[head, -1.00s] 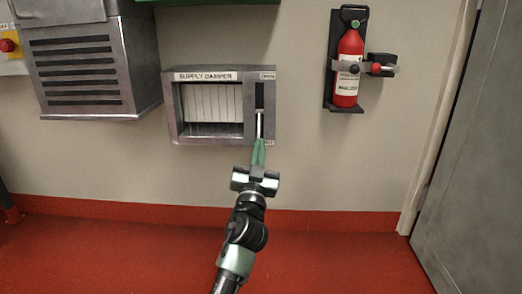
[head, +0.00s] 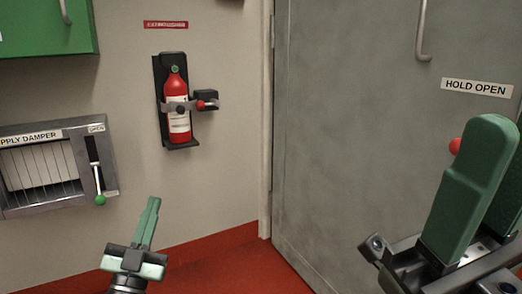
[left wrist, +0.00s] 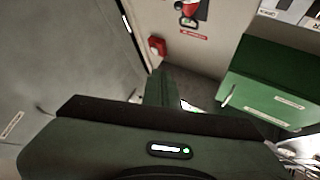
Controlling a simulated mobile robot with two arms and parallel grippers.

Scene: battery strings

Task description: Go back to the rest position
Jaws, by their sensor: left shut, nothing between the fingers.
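My left gripper (head: 153,200) is at the lower left of the head view, its green fingers together and empty, pointing up. It is below and to the right of the supply damper (head: 45,168), and apart from it. The damper's lever with a green knob (head: 100,200) hangs down in its slot under the OPEN label. My right gripper (head: 505,125) is large and near at the right edge, partly cut off. The spacing of its fingers is unclear. The left wrist view mainly shows my own gripper's dark body, with the wall tilted behind it.
A red fire extinguisher (head: 177,105) is held in its wall bracket. A grey door (head: 340,130) with a HOLD OPEN sign (head: 477,88) fills the right. A green cabinet (head: 45,30) is at the upper left; it also shows in the left wrist view (left wrist: 270,85).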

